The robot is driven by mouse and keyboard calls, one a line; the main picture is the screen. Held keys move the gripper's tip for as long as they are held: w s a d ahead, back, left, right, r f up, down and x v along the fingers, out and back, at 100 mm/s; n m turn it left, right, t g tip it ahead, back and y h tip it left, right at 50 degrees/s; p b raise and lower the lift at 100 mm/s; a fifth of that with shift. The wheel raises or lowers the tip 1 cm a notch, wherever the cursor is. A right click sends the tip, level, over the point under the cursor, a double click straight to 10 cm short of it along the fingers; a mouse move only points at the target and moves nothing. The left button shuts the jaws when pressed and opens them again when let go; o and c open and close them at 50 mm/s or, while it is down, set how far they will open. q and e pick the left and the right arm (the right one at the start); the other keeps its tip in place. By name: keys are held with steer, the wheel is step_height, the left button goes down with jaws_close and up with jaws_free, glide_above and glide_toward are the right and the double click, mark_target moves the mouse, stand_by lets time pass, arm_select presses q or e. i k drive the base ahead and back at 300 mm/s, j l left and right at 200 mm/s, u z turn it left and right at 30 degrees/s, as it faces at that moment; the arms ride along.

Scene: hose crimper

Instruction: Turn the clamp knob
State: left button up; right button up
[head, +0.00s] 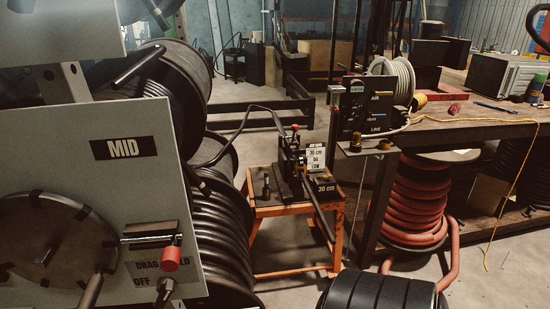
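No knob in view is labelled as the clamp knob, so I cannot tell which one it is. A black clamp-like device (290,165) stands on the orange cart (292,209) in the middle, with a small red knob (295,127) on top. A black hose runs to it from the left. A small dark upright handle (266,186) stands on the cart's left side. A grey panel marked MID at the left (95,115) carries a red-tipped lever (170,259) beside DRAG and OFF lettering. Neither of my grippers is in view.
Large black hose reels (180,90) stand behind the panel. A workbench (455,128) with a red hose reel (415,205) beneath it is at the right. A control box marked AIR (368,108) stands at its left end. A ribbed black cylinder (380,292) fills the bottom centre.

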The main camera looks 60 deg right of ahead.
mark_target(298, 153)
steer(key=z, duration=1.5)
